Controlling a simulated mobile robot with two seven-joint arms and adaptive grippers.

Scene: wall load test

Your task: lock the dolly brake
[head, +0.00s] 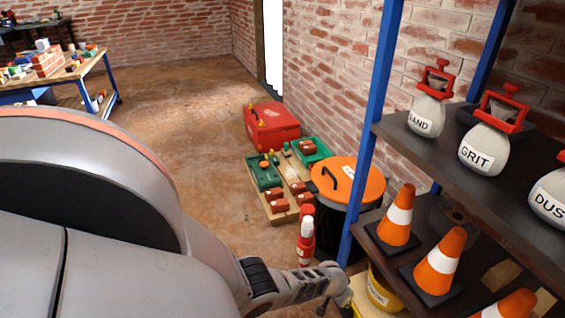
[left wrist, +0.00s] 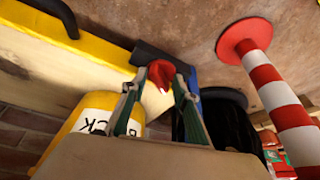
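A red knob-like part (left wrist: 161,74), probably the dolly's brake lever, shows in the left wrist view by a dark bar at the end of a wooden platform (left wrist: 60,70) with a yellow edge. I take this platform as the dolly; its pale and yellow end (head: 362,290) shows low in the head view. My left gripper (left wrist: 157,80) has its two green-and-grey fingers apart, with the red part between or just beyond the tips; I cannot tell whether they touch it. In the head view the left gripper (head: 343,285) is beside the dolly end. My right gripper is not in view.
A red-and-white post (head: 305,240) stands close to the left gripper. A black bin with an orange lid (head: 352,178) and a blue shelf post (head: 370,130) are behind. A yellow bucket (head: 382,290) is by the dolly. Cones (head: 397,217) stand on the shelf. Floor (head: 170,120) is clear further left.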

